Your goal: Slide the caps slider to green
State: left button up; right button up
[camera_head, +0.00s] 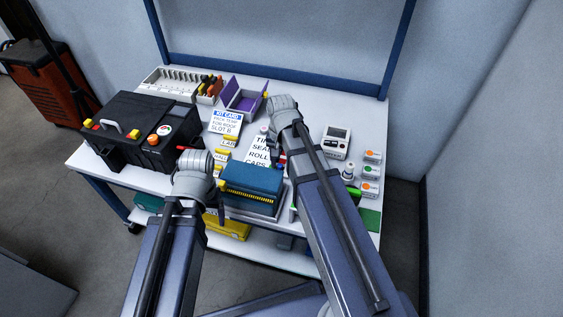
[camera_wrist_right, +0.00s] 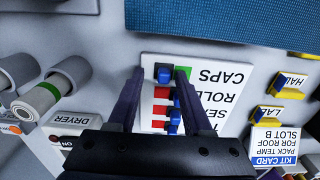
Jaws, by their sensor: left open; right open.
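The white slider board (camera_wrist_right: 220,125) reads CAPS on its top row, upside down in the right wrist view. It also shows in the head view (camera_head: 259,152), partly behind my right arm. The caps slider's blue knob (camera_wrist_right: 163,73) sits at the left of its slot, with green (camera_wrist_right: 184,73) showing to its right. The rows below show red (camera_wrist_right: 160,93) at left and blue knobs further right. My right gripper (camera_wrist_right: 159,76) is open, its fingers on either side of the caps knob; contact cannot be told. My left gripper (camera_head: 203,172) is open, left of the blue box.
A teal-blue box (camera_head: 251,180) stands in front of the board. A black case (camera_head: 140,130) is at left, a purple open box (camera_head: 243,95) behind, and a kit card (camera_head: 227,121) nearby. A white meter (camera_head: 337,141) and small orange-buttoned units (camera_head: 370,171) are at right.

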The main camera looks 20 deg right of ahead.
aim_at(281, 165)
pick_arm(q)
notch_tip(281, 165, up, 8)
jog(key=p, duration=0.7)
jog(key=shift+p, duration=0.35)
pick_arm(e)
jog(key=shift+r, duration=3.95)
pick_arm(q)
jog(key=shift+f, duration=0.15)
